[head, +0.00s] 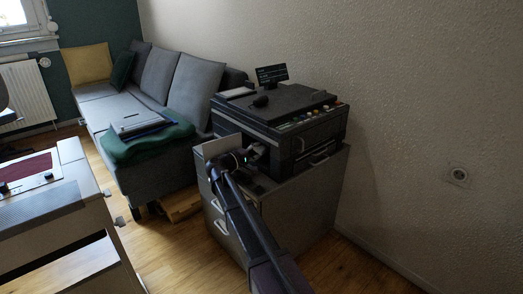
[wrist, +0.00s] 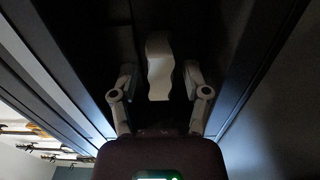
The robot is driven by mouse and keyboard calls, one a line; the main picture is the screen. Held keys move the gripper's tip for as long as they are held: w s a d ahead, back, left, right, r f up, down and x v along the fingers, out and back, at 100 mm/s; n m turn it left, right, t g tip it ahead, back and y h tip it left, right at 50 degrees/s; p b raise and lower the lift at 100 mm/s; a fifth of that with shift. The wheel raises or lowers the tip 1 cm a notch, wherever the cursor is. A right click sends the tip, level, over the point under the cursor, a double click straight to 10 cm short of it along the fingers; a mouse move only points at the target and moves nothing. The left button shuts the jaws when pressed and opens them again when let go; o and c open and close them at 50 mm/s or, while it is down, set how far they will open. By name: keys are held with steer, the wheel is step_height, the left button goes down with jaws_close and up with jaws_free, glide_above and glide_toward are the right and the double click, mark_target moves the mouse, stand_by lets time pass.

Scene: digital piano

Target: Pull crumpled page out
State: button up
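The crumpled page (wrist: 159,66) is a white, wavy-edged strip inside a dark recess in the wrist view. My gripper (wrist: 159,78) has its two fingers apart, one on each side of the page. A dark gap shows between each finger and the page, so neither finger visibly touches it. In the head view my gripper (head: 253,156) is at the left side of the dark printer (head: 280,103), with its fingertips partly hidden by the arm and the shadowed opening. The page cannot be made out in the head view.
The printer stands on a grey drawer cabinet (head: 315,205) against the wall. A pale panel (head: 216,147) juts out beside my gripper. Dark walls (wrist: 245,60) flank the fingers in the wrist view. A grey sofa (head: 165,75) stands behind, and a piano-like unit (head: 55,195) at left.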

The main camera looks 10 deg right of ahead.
mark_target(257, 151)
jaws_close()
steer(key=shift+v, duration=2.4)
stand_by(1.5)
steer(key=shift+v, duration=2.4)
steer(key=shift+r, duration=0.1)
step_height(257, 151, up, 47)
steer(key=p, duration=4.7)
steer(key=shift+r+p, duration=0.15)
steer(key=shift+p, duration=0.15)
